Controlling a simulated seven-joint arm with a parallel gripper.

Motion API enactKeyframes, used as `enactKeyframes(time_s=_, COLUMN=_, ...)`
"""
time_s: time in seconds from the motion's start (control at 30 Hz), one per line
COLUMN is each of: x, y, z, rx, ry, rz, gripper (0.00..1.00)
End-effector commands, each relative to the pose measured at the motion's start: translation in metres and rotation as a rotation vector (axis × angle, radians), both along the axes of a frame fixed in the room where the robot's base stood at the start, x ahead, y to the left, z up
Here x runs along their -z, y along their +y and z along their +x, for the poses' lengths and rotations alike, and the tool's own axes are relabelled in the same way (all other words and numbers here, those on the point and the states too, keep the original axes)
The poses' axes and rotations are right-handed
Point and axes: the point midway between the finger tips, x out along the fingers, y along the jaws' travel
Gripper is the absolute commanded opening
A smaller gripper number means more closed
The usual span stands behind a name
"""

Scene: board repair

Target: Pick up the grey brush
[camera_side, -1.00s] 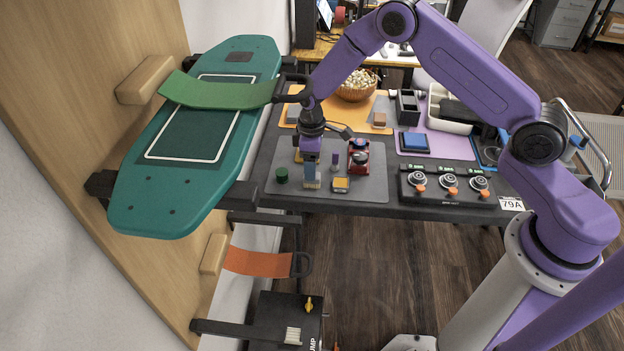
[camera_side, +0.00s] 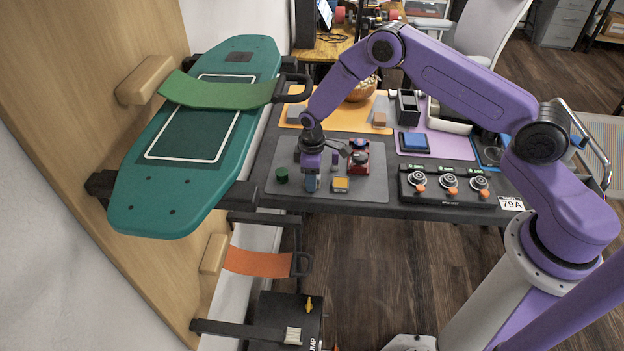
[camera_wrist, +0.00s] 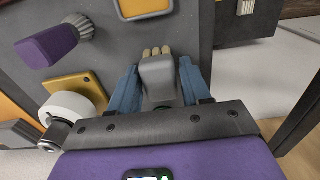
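The grey brush (camera_wrist: 158,78) stands between my two blue fingers in the wrist view, its tan bristles showing at the far end. My gripper (camera_wrist: 157,75) points down with one finger on each side of it. Narrow gaps seem to show beside the brush, so the fingers look open around it. In the side view, my gripper (camera_side: 311,183) is low over the grey mat (camera_side: 370,190), and its fingers hide the brush there.
A dark green cylinder (camera_side: 282,174), a red device (camera_side: 357,160) and a knob panel (camera_side: 447,186) are around the gripper in the side view.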

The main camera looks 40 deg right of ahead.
Motion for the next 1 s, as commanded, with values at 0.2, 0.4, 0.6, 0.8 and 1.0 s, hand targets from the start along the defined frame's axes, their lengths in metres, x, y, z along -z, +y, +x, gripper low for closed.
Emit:
enactKeyframes(time_s=0.2, x=0.0, y=0.0, z=0.0, rx=0.0, ry=0.0, rz=0.0, gripper=0.1)
enactKeyframes(time_s=0.4, x=-0.001, y=0.0, z=0.0, rx=0.0, ry=0.0, rz=0.0, gripper=0.1)
enactKeyframes(time_s=0.6, x=-0.01, y=0.0, z=0.0, rx=0.0, ry=-0.001, rz=0.001, gripper=0.1)
enactKeyframes(time_s=0.8, x=-0.036, y=0.0, z=-0.002, rx=-0.001, ry=-0.001, rz=0.001, gripper=0.1)
enactKeyframes(time_s=1.0, x=-0.068, y=-0.005, z=-0.029, rx=-0.001, ry=-0.001, rz=0.0, gripper=0.1)
